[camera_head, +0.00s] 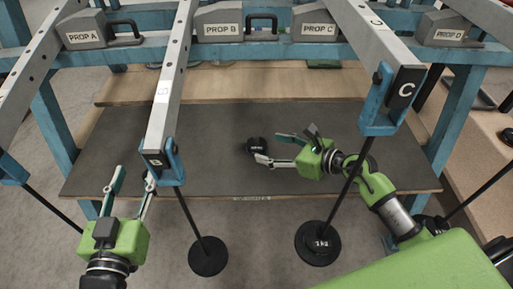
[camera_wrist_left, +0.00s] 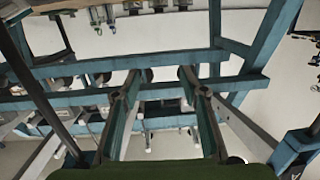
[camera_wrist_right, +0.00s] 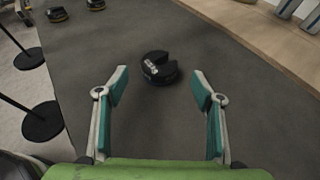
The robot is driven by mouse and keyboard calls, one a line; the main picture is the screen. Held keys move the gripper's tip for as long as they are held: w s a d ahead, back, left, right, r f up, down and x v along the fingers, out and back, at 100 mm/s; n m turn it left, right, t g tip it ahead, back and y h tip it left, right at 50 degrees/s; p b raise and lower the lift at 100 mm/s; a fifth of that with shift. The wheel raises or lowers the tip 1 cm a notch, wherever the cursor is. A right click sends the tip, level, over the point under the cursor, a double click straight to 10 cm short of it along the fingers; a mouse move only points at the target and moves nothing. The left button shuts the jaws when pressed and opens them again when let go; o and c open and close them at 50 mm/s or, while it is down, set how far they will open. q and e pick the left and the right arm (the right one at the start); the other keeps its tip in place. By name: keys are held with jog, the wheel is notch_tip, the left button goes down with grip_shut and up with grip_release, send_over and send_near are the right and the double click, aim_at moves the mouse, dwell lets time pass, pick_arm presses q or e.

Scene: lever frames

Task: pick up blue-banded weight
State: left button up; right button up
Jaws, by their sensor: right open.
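A black slotted weight (camera_head: 257,146) lies on the dark mat (camera_head: 215,125) of the bench. It also shows in the right wrist view (camera_wrist_right: 159,68), with white lettering on its side; I cannot make out a blue band. My right gripper (camera_head: 267,147) is open, its fingers pointing left at the weight. In the right wrist view the weight appears beyond and between the open fingertips (camera_wrist_right: 160,82), apart from both.
Hanging rods carry black discs, one at front middle (camera_head: 208,256) and one labelled 1 kg (camera_head: 318,243). Lever beams B (camera_head: 165,100) and C (camera_head: 375,35) reach forward overhead. Grey prop blocks (camera_head: 219,22) sit on the blue rail. The mat's middle is largely clear.

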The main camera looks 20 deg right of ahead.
aim_at(260, 145)
jog(key=b+x, duration=0.1)
jog(key=x, duration=0.3)
jog(key=shift+w+a+b, duration=0.25)
jog(key=shift+b, duration=0.05)
jog(key=shift+w+a+f, duration=0.1)
jog(key=shift+w+a, duration=0.05)
jog(key=shift+w, duration=0.05)
jog(key=c, duration=1.4)
pick_arm(q)
notch_tip(260, 145, up, 8)
jog(key=t+h, duration=0.1)
jog(key=t, duration=0.3)
jog(key=shift+s+d+r, duration=0.2)
jog(key=shift+s+d, duration=0.15)
jog(key=shift+d, duration=0.1)
